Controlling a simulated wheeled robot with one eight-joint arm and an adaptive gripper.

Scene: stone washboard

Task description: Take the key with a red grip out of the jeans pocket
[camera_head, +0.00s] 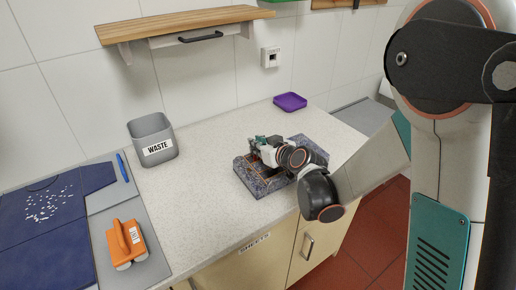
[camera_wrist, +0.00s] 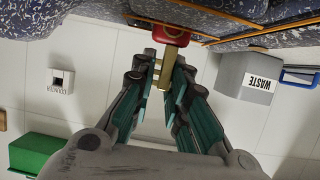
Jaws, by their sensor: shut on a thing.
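The speckled blue jeans piece (camera_head: 257,184) with orange seams lies on the counter, and its edge fills the top of the wrist view (camera_wrist: 90,27). My gripper (camera_head: 262,146) is over it. In the wrist view, the teal fingers of my gripper (camera_wrist: 165,65) are shut on the brass part of the key (camera_wrist: 164,72). The key's red grip (camera_wrist: 172,34) shows just past the fingertips, against the jeans edge. I cannot tell how much of the key is inside the pocket. The key is hidden in the head view.
A grey waste bin (camera_head: 152,140) stands at the back left, and a purple tray (camera_head: 290,102) at the back. An orange-handled tool (camera_head: 125,242) and a dark blue shirt (camera_head: 50,208) lie at the left. The counter between bin and jeans is clear.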

